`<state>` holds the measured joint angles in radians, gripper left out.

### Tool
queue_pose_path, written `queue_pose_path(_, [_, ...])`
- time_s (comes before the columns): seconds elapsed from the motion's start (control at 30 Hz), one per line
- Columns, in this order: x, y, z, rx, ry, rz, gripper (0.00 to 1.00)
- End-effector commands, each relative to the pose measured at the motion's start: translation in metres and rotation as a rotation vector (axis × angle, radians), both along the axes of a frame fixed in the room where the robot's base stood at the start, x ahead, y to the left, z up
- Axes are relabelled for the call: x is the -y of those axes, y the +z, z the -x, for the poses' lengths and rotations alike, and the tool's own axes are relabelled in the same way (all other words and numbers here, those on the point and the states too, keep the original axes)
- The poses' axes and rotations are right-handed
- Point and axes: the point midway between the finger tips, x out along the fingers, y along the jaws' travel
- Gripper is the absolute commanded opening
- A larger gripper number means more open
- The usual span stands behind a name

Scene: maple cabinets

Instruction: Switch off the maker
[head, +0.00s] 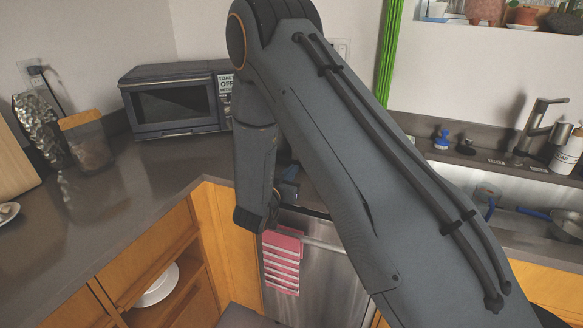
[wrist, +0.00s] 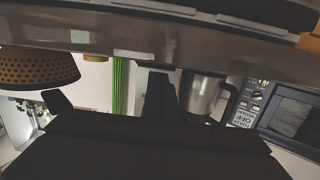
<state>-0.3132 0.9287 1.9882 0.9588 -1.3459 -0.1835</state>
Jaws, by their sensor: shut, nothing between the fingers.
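The maker does not show in the head view; my arm covers the counter to the right of the toaster oven. In the wrist view, which is upside down, a silver jug with a black handle (wrist: 203,95) stands beside the toaster oven. It may be part of the maker, but I cannot tell. No switch can be made out. My gripper (wrist: 158,95) shows as a dark narrow shape in the wrist view, shut and empty, left of the jug in the picture. I cannot tell whether it touches anything. In the head view the fingers are mostly hidden by my arm.
A toaster oven (head: 175,98) stands on the dark counter (head: 125,205). A foil-like bag (head: 38,125) and a brown-topped bag (head: 87,142) are at left. A pink striped towel (head: 281,262) hangs on the steel dishwasher (head: 325,280). The sink is at right, with a faucet (head: 535,125).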

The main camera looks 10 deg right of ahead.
Motion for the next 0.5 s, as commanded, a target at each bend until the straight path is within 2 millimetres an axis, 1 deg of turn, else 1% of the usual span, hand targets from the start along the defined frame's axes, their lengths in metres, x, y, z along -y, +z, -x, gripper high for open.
queue_pose_path(0.1, [-0.016, -0.006, 0.021, -0.002, 0.002, 0.002, 0.00])
queue_pose_path(0.3, [-0.047, -0.011, 0.055, -0.002, 0.013, 0.002, 0.00])
queue_pose_path(0.5, [-0.060, -0.013, 0.077, -0.001, 0.010, 0.001, 0.00])
